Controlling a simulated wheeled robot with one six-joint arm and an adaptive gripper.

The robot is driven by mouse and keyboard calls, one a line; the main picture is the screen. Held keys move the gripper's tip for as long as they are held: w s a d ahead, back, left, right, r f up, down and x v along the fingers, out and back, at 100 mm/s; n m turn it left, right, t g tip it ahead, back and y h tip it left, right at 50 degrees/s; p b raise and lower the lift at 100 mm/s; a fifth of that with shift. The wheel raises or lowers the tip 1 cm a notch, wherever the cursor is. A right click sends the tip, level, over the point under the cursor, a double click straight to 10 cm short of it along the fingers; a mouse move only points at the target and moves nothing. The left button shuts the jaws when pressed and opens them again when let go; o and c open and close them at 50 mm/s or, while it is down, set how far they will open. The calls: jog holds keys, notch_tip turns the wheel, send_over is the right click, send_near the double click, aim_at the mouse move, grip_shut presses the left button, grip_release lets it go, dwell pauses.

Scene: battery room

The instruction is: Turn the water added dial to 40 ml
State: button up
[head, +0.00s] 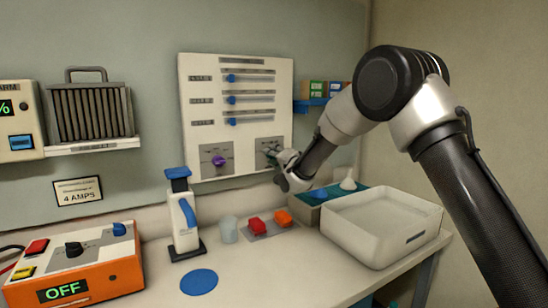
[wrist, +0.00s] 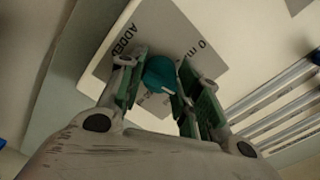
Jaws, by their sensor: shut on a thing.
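The water added dial is a teal knob (wrist: 159,73) on a grey plate marked "ADDED" (wrist: 128,38) in the wrist view. My gripper (wrist: 162,82) has its green-padded fingers on either side of the knob and is shut on it. In the head view my gripper (head: 279,160) is at the lower right of the white wall panel (head: 205,75), in front of the dial's grey plate (head: 262,145). My gripper partly hides the dial there. Part of the scale is covered, and I cannot read the dial's setting.
A purple knob (head: 218,160) is left of the dial, and blue sliders (head: 231,78) are above. Below stand a blue-topped bottle (head: 182,215), a cup (head: 229,229), red (head: 257,225) and orange (head: 283,217) pieces, and a white tray (head: 385,240).

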jog(key=m, duration=0.7)
dwell(0.6)
jog(key=o, duration=1)
jog(key=shift+o, duration=0.2)
jog(key=shift+s+d, duration=0.1)
jog(key=v, duration=1.1)
jog(key=shift+s+d, duration=0.25)
jog(key=shift+s, duration=0.05)
